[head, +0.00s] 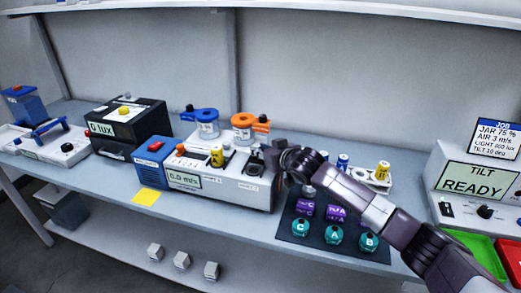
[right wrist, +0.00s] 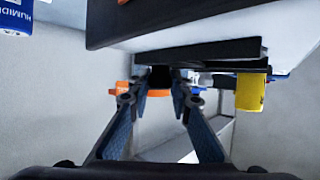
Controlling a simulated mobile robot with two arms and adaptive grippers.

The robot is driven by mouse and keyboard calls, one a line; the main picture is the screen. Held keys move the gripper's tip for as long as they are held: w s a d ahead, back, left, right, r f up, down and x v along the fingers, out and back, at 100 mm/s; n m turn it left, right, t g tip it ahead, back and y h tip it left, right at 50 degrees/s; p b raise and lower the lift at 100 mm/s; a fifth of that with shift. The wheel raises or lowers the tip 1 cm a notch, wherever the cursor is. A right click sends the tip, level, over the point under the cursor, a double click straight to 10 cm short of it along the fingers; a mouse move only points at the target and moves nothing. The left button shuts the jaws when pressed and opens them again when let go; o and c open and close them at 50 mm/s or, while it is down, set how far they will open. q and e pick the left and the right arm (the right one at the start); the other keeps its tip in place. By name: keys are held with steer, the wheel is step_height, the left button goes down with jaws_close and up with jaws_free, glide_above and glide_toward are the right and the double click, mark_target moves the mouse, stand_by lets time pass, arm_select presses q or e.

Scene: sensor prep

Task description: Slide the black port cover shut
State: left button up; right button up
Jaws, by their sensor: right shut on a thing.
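The black port cover (head: 255,164) is on top of the white instrument (head: 225,188), near its right end. In the right wrist view, which looks upside down, a flat black piece (right wrist: 205,48) runs along the instrument's white face. My right gripper (head: 277,150) is at the instrument's right end, beside the cover. In the right wrist view its fingertips (right wrist: 159,82) are closed on a small dark part that looks like the cover's knob. The fingers hide most of that part, so I cannot tell how far the port is covered. My left gripper is not in view.
A yellow cylinder (head: 217,155) stands on the instrument. Blue (head: 207,125) and orange (head: 243,126) containers are behind it. A dark mat (head: 305,231) with purple and teal items lies below my right arm. The tilt unit (head: 468,177) stands at the right.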

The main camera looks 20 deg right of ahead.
mark_target(255, 160)
jaws_close()
steer(key=shift+s+a+p, duration=0.25)
steer(key=shift+p, duration=0.05)
steer(key=s+a, duration=0.1)
steer(key=s+a+p, duration=0.1)
steer(key=s, duration=0.1)
steer(key=s+a+p, duration=0.1)
steer(key=shift+s, duration=0.2)
steer(key=shift+f, duration=0.15)
steer(key=o, duration=0.9)
jaws_free()
steer(key=shift+s, duration=0.1)
steer(key=shift+o, duration=0.2)
steer(key=shift+d, duration=0.1)
steer(key=v, duration=1.2)
steer(key=shift+r, duration=0.25)
